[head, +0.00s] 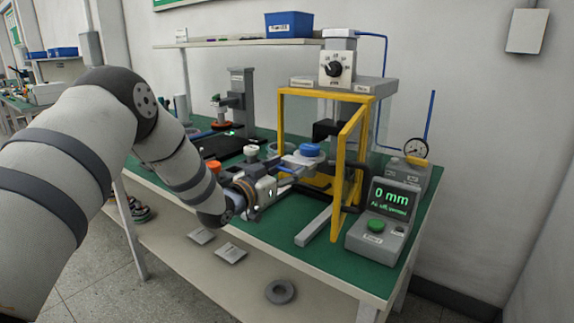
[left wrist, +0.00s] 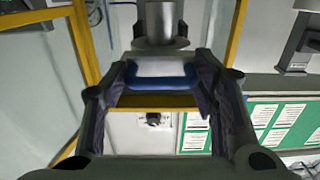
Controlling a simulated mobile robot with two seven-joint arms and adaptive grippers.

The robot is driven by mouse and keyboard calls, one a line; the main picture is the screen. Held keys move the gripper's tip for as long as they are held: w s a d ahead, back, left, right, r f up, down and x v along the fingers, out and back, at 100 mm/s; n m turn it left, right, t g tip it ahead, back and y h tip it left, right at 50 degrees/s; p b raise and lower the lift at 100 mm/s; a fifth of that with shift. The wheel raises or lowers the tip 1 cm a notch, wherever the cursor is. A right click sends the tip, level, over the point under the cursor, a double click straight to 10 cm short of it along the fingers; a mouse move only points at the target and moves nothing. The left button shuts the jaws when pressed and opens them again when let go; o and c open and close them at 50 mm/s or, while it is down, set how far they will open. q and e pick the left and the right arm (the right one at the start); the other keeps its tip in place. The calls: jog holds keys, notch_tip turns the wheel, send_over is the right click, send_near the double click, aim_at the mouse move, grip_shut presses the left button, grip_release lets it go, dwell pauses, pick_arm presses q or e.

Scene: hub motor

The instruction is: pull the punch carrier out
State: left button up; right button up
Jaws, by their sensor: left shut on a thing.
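The punch carrier (head: 309,150) shows in the head view as a grey piece with a round blue top, at the open front of the yellow-framed press guard (head: 281,125). My left gripper (head: 290,168) reaches it from the left and is shut on it. In the left wrist view the blue-edged carrier (left wrist: 162,83) lies between the two fingers of the left gripper (left wrist: 165,88). A grey cylinder (left wrist: 160,22) stands beyond it there. The exact finger contact is hard to see in the head view. My right gripper is not in view.
The yellow guard door (head: 347,160) stands open on the right. A control box (head: 378,225) reads 0 mm. A grey bar (head: 313,226) lies on the green bench top (head: 262,232).

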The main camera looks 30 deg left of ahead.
pick_arm(q)
jog(key=shift+s, duration=0.2)
jog(key=o, duration=1.5)
jog(key=shift+d, duration=0.15)
jog(key=shift+s, duration=0.3)
jog(key=s, duration=0.7)
jog(key=s+a, duration=0.1)
jog(key=s, duration=0.3)
jog(key=shift+s, duration=0.2)
